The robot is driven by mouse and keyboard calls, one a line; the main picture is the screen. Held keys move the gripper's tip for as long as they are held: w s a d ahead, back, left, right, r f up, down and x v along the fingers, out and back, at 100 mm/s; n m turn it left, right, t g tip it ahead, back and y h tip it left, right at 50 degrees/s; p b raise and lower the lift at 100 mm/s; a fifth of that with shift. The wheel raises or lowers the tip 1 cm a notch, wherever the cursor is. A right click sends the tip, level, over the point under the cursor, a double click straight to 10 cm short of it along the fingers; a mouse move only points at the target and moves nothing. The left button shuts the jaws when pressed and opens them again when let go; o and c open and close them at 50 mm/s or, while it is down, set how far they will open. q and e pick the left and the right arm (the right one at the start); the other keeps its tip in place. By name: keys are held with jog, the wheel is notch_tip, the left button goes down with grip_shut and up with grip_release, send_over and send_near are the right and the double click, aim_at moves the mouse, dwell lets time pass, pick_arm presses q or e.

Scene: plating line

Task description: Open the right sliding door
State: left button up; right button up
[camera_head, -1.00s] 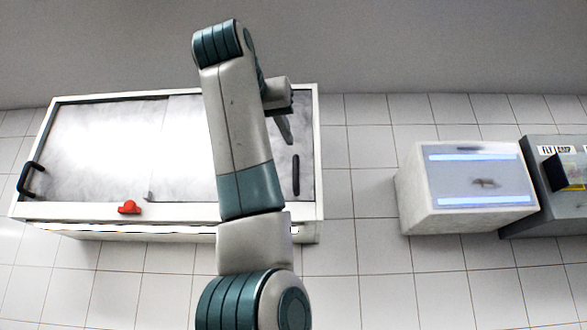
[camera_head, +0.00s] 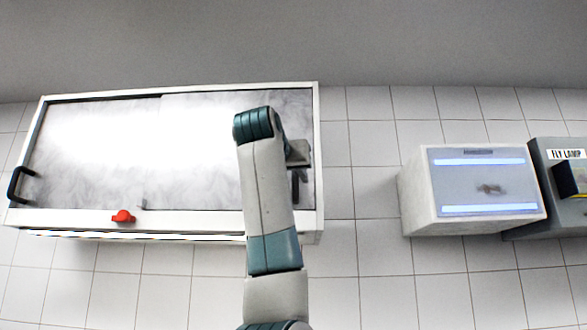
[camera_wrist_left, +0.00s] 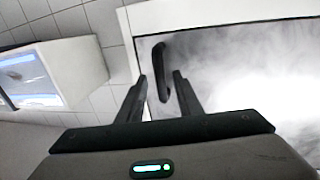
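The right sliding door (camera_head: 200,140) is a pale, cloudy panel in a white-framed wall cabinet (camera_head: 317,130); it looks shut. Its black bar handle (camera_wrist_left: 159,60) shows in the left wrist view near the door's edge; in the head view my gripper largely hides it. My left gripper (camera_head: 299,188) is at the door's right side. In the left wrist view the gripper (camera_wrist_left: 160,78) is open, its two dark fingers apart with the handle between them. Contact cannot be told. My right gripper is not in view.
The left door (camera_head: 80,150) has its own black handle (camera_head: 20,185). A red knob (camera_head: 123,216) sits on the cabinet's lower rail. A white box with lit tubes (camera_head: 420,195) and a grey fly lamp unit (camera_head: 540,160) stand to the right, beyond bare tiles.

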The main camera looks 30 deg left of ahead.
pick_arm(q)
jog(key=shift+x, duration=0.75)
grip_shut()
